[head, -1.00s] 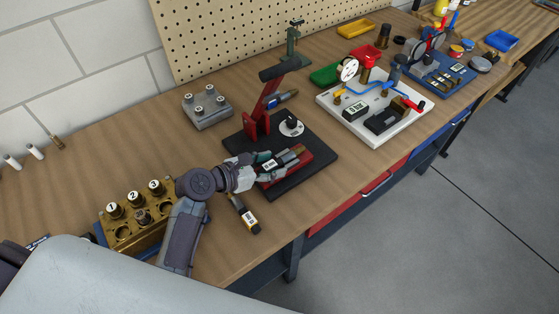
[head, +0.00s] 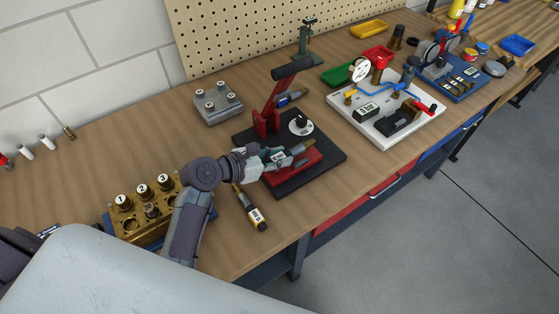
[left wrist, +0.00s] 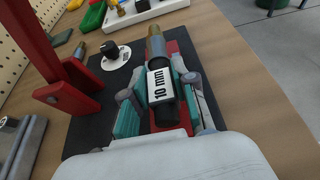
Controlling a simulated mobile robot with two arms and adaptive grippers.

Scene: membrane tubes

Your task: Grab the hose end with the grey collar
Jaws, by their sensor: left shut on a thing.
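My left gripper (head: 276,157) is shut on the hose end with the grey collar (head: 300,147), at the red block (head: 296,168) of the black-based press. In the left wrist view the gripper (left wrist: 158,88) has one finger on each side of it. There the hose end (left wrist: 157,48) shows a dark body, a white "10 mm" label, a greyish collar and a brass tip pointing away from me. I cannot tell whether it still touches the red block. My right gripper is not in view.
The press's red lever (head: 268,108) rises just behind the gripper. A yellow-banded fitting (head: 252,207) lies on the bench in front, and a blue-banded one (head: 290,97) lies behind. A brass rack (head: 128,228) stands left and a white gauge board (head: 385,128) right.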

